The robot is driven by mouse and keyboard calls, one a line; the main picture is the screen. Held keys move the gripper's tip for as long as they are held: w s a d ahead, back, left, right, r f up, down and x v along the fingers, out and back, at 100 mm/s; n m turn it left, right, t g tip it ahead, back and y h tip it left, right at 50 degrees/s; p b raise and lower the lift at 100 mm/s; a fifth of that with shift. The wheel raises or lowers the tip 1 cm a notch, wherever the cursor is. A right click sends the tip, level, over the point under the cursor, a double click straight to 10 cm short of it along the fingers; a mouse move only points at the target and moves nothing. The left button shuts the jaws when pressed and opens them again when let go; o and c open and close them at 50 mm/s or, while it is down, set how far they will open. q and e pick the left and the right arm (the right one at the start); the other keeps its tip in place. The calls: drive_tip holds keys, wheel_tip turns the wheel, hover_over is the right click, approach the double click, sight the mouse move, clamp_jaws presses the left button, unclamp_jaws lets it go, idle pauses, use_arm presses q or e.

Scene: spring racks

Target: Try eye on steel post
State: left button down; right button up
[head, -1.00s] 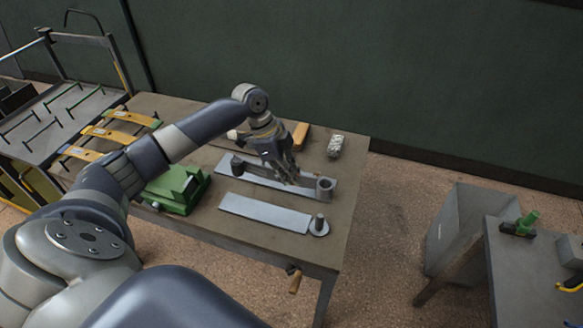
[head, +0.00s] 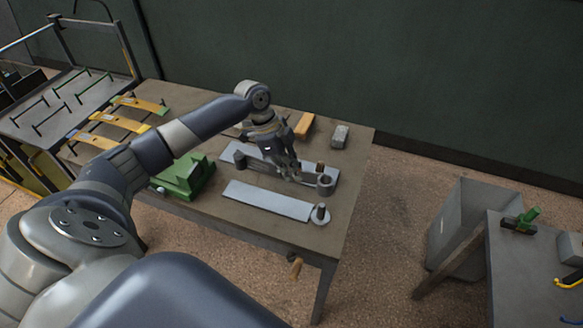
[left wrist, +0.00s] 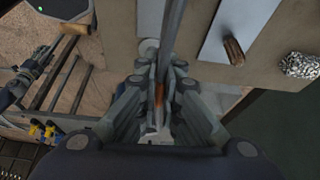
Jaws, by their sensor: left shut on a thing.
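My left gripper (head: 291,174) is shut on a dark spring leaf (head: 262,167) with a rolled eye at each end. The leaf is held about level above the bench. The eye and post look apart. In the left wrist view, the leaf (left wrist: 173,35) runs edge-on between the fingers (left wrist: 160,95), and a grey disc (left wrist: 148,46), apparently the post's base, shows beside it.
Two pale plates lie on the bench, one in front (head: 265,200). Yellow leaves (head: 92,143) lie far left. A grey bin (head: 466,215) stands right.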

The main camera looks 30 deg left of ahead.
use_arm(q)
drive_tip(key=shift+w+f+b, duration=0.1)
drive_tip(key=shift+f+b, duration=0.85)
drive_tip(key=shift+f, duration=1.45)
drive_tip(key=shift+p, duration=0.3)
